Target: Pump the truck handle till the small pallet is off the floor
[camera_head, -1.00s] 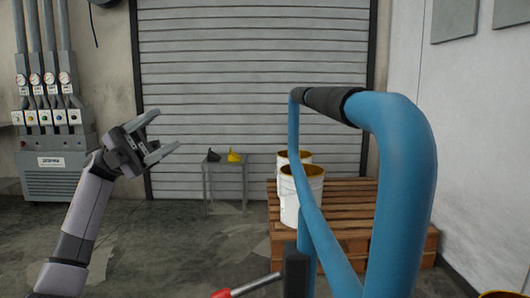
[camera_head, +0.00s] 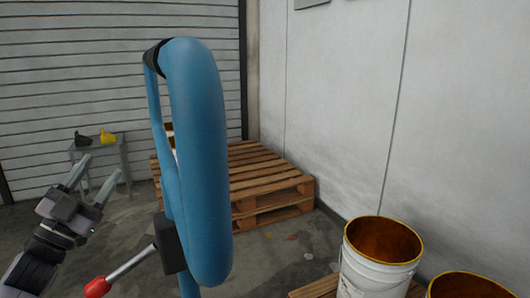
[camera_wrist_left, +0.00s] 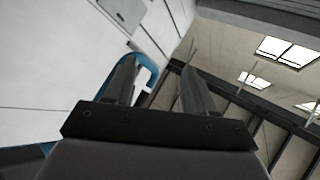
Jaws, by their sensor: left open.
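The truck handle (camera_head: 200,160) is a tall blue loop with a black grip (camera_head: 153,56) at its upper left, standing close in front of me. A short lever with a red knob (camera_head: 97,288) sticks out to the left from a black block (camera_head: 170,243) on it. My left gripper (camera_head: 105,164) is open and empty, left of the handle and apart from it. In the left wrist view its two fingers (camera_wrist_left: 158,70) are spread, with part of the blue handle (camera_wrist_left: 151,69) behind them. A wooden pallet edge (camera_head: 314,288) shows under a bucket at the bottom. My right gripper is out of view.
White buckets with brown insides (camera_head: 376,270) stand at lower right. A small grey table (camera_head: 123,154) with a black and a yellow item stands before the shutter (camera_head: 60,80).

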